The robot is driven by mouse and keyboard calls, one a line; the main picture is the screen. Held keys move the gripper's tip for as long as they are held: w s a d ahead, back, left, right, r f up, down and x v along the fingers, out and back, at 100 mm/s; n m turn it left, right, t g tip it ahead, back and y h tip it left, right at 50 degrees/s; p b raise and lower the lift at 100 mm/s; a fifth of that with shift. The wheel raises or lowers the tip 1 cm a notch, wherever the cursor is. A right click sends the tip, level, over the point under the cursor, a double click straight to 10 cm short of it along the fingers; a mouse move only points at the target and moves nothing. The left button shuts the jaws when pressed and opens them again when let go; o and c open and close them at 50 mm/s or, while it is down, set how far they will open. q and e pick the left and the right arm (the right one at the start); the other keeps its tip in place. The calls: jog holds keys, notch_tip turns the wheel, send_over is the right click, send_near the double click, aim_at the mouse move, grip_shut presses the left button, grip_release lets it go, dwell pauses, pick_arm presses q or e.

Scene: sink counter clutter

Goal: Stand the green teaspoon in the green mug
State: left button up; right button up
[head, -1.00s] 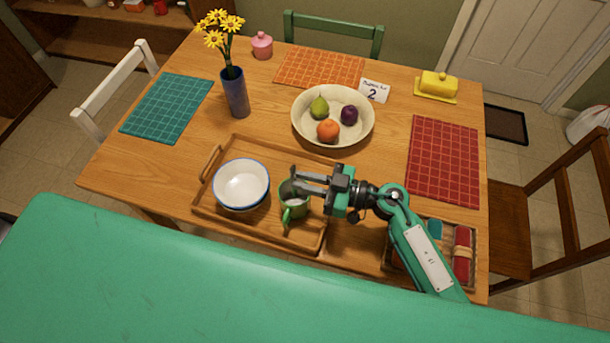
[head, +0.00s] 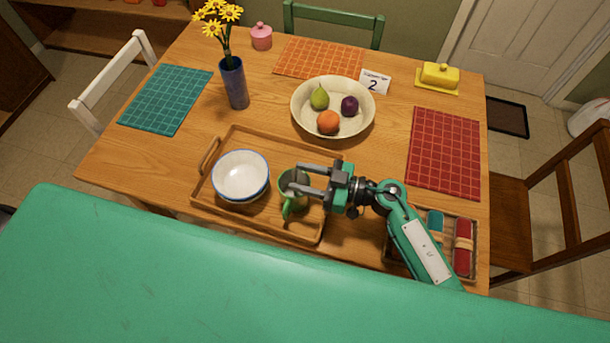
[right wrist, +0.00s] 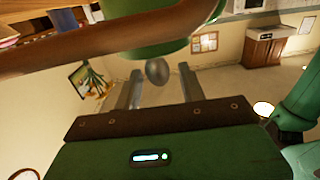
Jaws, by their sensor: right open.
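The green mug (head: 289,206) stands on the wooden tray, to the right of the bowls, its handle toward the front. It also shows as a green form at the top of the right wrist view (right wrist: 150,48). My right gripper (head: 297,178) is open, its fingers reaching left over the mug's rim and hiding part of its mouth. In the right wrist view, a grey oval like a spoon's bowl (right wrist: 157,71) shows between the two spread fingers, apparently clear of both. I take it for the teaspoon; its handle is hidden, and I cannot tell how it rests. My left gripper is not in view.
Blue-rimmed white bowls (head: 240,176) sit on the tray (head: 262,232) left of the mug. A fruit bowl (head: 300,120) stands behind the gripper, a blue vase (head: 234,85) at back left. A cutlery box (head: 452,270) lies at right, under my right arm.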

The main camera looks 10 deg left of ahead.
jog(key=d+b, duration=0.1)
jog(key=d, duration=0.5)
jog(key=shift+s+d, duration=0.1)
jog(key=shift+d, duration=0.65)
jog(key=shift+s, duration=0.1)
dwell(0.4)
